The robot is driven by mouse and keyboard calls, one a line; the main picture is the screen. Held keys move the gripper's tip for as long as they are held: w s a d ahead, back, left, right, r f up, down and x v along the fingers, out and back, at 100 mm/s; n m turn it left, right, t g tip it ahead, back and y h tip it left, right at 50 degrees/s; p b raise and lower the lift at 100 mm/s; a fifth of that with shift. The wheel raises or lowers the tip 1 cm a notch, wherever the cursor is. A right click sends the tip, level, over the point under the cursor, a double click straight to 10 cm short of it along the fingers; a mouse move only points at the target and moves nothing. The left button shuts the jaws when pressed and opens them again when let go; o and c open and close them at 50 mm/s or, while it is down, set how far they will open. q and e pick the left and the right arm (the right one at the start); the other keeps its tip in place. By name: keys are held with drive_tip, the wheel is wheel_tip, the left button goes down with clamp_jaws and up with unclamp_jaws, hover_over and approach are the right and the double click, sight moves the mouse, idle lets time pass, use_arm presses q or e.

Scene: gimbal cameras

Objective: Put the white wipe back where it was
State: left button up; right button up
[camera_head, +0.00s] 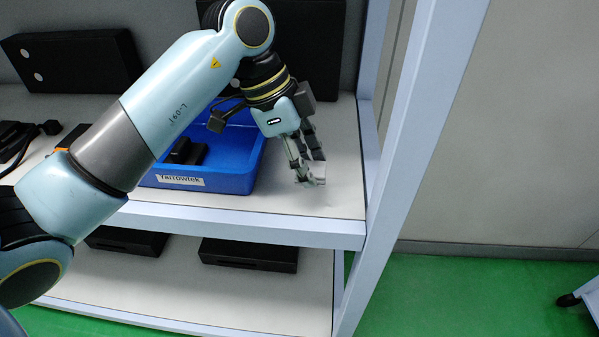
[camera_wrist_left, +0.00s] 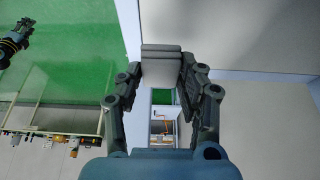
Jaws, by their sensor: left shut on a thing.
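My left gripper (camera_head: 312,178) is shut on the white wipe (camera_head: 319,171), just above the upper shelf board and to the right of the blue bin. In the left wrist view the wipe (camera_wrist_left: 160,70) is a folded pale pad between the fingertips of my left gripper (camera_wrist_left: 162,66). The head view does not show clearly whether the wipe touches the shelf. My right gripper (camera_wrist_left: 20,28) shows small at the upper left of the left wrist view, over green floor, too small to read its jaws. It is outside the head view.
The blue bin (camera_head: 212,184), with a "Yarrowtek" label and dark items inside, stands on the upper shelf (camera_head: 335,190). A shelf post (camera_head: 405,150) rises at the right. Black boxes (camera_head: 248,254) lie on the lower shelf. Bare shelf lies around the gripper.

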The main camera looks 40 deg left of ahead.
sight(309, 191)
use_arm(q)
drive_tip(key=shift+w+a+f, duration=0.4)
drive_tip(key=shift+a, duration=0.15)
drive_tip(key=shift+w+a+f, duration=0.4)
drive_tip(key=shift+a, duration=0.15)
drive_tip(key=shift+w+a+f, duration=0.1)
drive_tip(key=shift+w+f, duration=0.05)
wheel_tip(309, 191, down, 4)
drive_tip(key=shift+r, duration=0.25)
drive_tip(key=shift+f, duration=0.4)
use_arm(e)
drive_tip(key=shift+w+a+r, duration=0.1)
drive_tip(key=shift+a+r, duration=0.15)
drive_tip(key=shift+a, duration=0.4)
use_arm(q)
drive_tip(key=o, duration=1)
drive_tip(key=v, duration=1.2)
use_arm(e)
drive_tip(key=shift+a+f, duration=0.2)
drive_tip(key=shift+a, duration=0.05)
